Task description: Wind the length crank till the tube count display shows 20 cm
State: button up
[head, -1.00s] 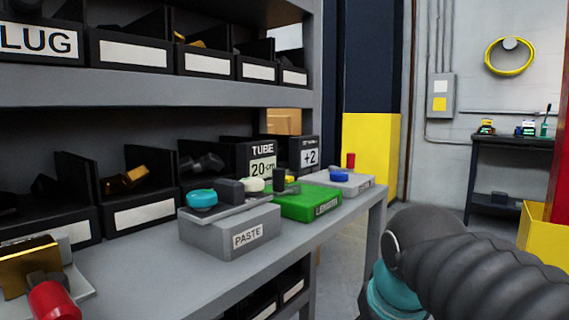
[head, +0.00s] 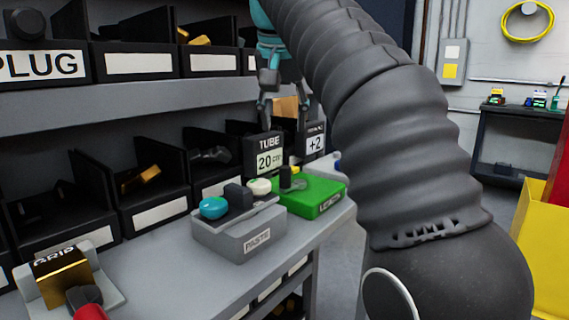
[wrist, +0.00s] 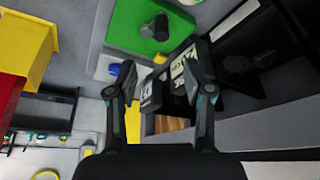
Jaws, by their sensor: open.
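My gripper (head: 274,106) is open and empty, pointing down above the display and behind the crank.
A grey paste box (head: 225,240) with a teal knob (head: 214,207) stands left of the crank. Shelf bins (head: 137,60) line the back. A grip fixture (head: 60,270) sits front left.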

aim_at(285, 168)
jog(key=b+x, duration=0.2)
jog(key=x, duration=1.1)
jog(key=shift+w+a+f+b, duration=0.1)
jog(key=shift+w+f+b, duration=0.15)
jog(key=shift+b, duration=0.1)
grip_shut()
